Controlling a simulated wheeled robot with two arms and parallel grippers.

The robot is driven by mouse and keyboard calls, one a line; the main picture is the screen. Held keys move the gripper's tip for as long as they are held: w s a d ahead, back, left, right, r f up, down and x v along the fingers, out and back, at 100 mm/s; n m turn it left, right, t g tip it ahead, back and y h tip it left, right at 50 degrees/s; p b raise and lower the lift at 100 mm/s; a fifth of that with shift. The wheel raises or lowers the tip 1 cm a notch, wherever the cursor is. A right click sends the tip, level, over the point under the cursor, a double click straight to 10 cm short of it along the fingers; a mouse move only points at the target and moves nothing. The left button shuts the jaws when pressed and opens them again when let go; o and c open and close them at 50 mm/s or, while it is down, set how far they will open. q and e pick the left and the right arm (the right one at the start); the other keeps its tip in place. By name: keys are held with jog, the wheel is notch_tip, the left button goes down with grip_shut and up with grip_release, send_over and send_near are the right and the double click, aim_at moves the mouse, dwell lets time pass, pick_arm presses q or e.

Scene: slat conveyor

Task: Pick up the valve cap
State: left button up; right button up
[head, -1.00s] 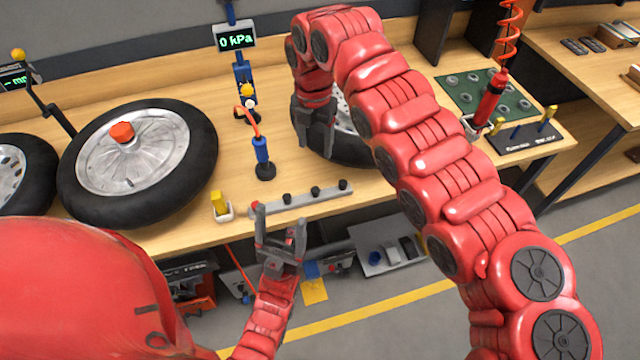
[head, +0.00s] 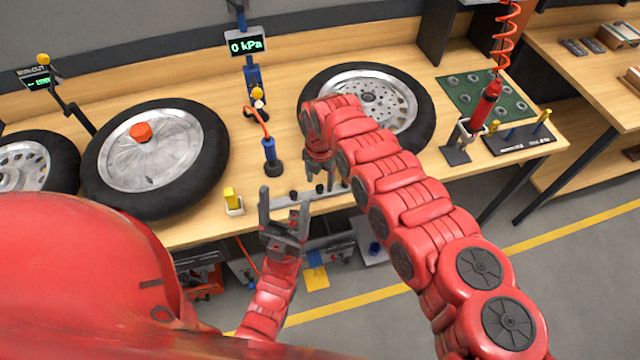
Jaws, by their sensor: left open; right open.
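A grey strip (head: 272,203) lies along the front edge of the bench with small dark knobs on it. One dark knob (head: 293,194) shows near my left gripper; I cannot tell for sure which small part is the valve cap. My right gripper (head: 321,178) is open, pointing down close over the right part of the strip, with nothing visible between its fingers. My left gripper (head: 284,203) is open and empty in front of the bench edge, its fingers pointing up and overlapping the strip in the picture.
A wheel (head: 425,110) lies behind my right arm. Another wheel (head: 207,165) with an orange-red knob (head: 141,132) lies at left.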

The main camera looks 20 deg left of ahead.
jog(key=shift+f, duration=0.9)
grip_shut()
